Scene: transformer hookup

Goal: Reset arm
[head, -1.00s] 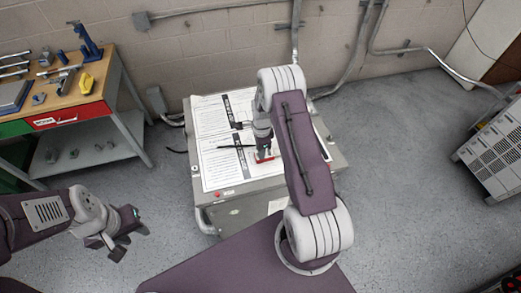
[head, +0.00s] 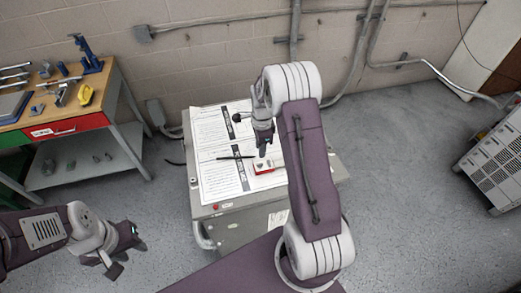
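My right arm reaches over a grey cabinet (head: 240,232). Its gripper (head: 262,151) points down just above a small red and white box (head: 264,166) on the cabinet's top. The box's upper face is now largely visible, and the gripper appears apart from it. The fingers are too small to tell if open or shut. My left gripper (head: 127,252) is at the lower left, over the floor, its fingers spread and empty.
White printed sheets (head: 208,135) and a thin black rod (head: 236,157) lie on the cabinet. A workbench (head: 122,97) with tools stands at the left. A grey vented unit (head: 496,160) stands at the right. Floor between is clear.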

